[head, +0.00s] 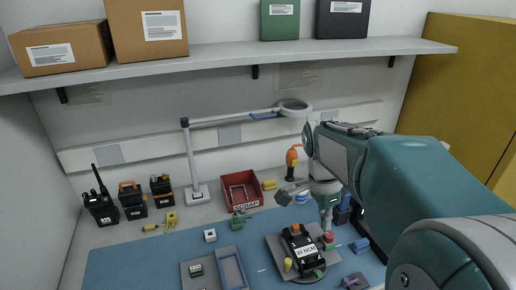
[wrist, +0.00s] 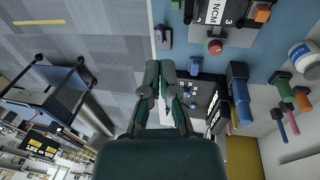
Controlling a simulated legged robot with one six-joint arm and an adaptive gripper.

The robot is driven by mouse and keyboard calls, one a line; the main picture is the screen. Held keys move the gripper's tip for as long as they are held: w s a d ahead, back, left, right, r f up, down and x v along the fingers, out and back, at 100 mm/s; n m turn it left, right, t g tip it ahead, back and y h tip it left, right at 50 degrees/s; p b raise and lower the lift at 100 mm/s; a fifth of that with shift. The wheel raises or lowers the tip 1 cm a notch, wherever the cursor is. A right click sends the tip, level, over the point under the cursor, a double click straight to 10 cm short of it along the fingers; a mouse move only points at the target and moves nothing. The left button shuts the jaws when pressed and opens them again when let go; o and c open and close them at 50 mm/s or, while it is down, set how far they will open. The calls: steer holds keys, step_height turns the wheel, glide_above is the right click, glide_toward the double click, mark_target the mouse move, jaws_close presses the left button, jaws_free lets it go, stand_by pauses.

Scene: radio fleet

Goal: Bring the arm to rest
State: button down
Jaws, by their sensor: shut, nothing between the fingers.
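My gripper (wrist: 161,70) shows in the wrist view with its dark green fingers together and nothing between them. Beyond the fingertips lie the grey floor and the edge of the blue work mat (wrist: 178,50). In the head view my arm (head: 400,185) comes in from the right and bends down over the right part of the bench. Its lower end hangs near the fixture with the black block labelled 20 NCM (head: 302,250). The fingers are too small to make out clearly there.
A shelf (head: 230,59) with boxes runs above. In the wrist view, a white jar (wrist: 303,54) and blue holders (wrist: 238,85) stand right of my fingers.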

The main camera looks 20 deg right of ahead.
steer(key=s+a+r+n+t, duration=0.2)
steer(key=s+a+n+t, duration=0.5)
steer(key=a+n, duration=0.4)
steer(key=s+n, duration=0.1)
steer(key=n, duration=0.5)
steer(key=shift+s+t+y, duration=0.3)
steer(key=shift+s+y, duration=0.1)
steer(key=shift+a+r, duration=0.1)
